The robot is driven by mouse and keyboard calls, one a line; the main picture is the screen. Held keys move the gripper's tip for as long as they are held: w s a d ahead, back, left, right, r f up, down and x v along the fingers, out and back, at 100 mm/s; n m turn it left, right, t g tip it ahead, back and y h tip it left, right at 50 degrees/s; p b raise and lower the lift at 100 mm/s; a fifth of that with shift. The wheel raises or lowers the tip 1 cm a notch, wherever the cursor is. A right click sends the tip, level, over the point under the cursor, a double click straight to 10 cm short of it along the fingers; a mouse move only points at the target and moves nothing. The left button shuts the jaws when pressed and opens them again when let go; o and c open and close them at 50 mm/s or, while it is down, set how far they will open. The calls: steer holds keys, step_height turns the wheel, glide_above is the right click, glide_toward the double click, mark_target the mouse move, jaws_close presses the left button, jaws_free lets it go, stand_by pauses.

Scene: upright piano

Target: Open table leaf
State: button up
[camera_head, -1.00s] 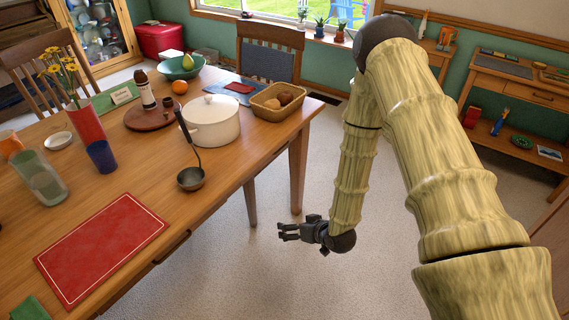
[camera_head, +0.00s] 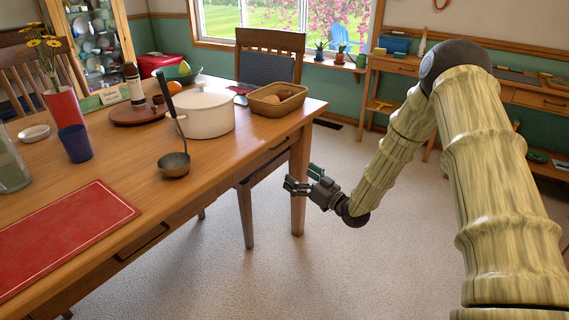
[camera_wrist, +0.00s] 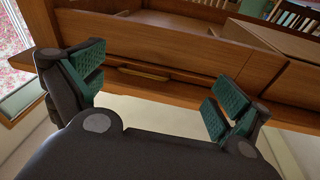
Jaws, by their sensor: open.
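The wooden dining table (camera_head: 225,150) fills the left of the head view. Its side apron has a dark recessed pull (camera_head: 142,243) at the front and another slim pull (camera_head: 280,144) near the right corner. No separately raised leaf can be made out. My gripper (camera_head: 299,180) is open and empty, beside the table's right corner leg and below tabletop height. In the wrist view my gripper (camera_wrist: 155,88) has its green-padded fingers spread wide. A wooden front with a long narrow pull (camera_wrist: 145,74) lies beyond them, apparently the table's side. I see no clear contact.
On the table are a white pot (camera_head: 207,114), a ladle (camera_head: 174,163), a bread basket (camera_head: 277,100), a blue cup (camera_head: 74,143) and a red mat (camera_head: 62,232). A chair (camera_head: 268,62) stands behind. Carpet (camera_head: 330,270) is clear in front of the table.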

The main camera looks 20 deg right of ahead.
steer(key=w+d+r+n+y+b, duration=0.2)
steer(key=d+n+y+b, duration=0.15)
steer(key=b, duration=0.35)
steer(key=b+x, duration=0.3)
steer(key=x, duration=0.7)
steer(key=shift+r+t, duration=0.3)
steer(key=shift+r, duration=0.15)
steer(key=shift+w+d+y, duration=0.1)
steer(key=shift+d+y, duration=0.1)
steer(key=shift+y, duration=0.05)
steer(key=shift+c, duration=0.4)
steer(key=shift+r, duration=0.1)
steer(key=c, duration=1.3)
steer(key=shift+c, duration=0.2)
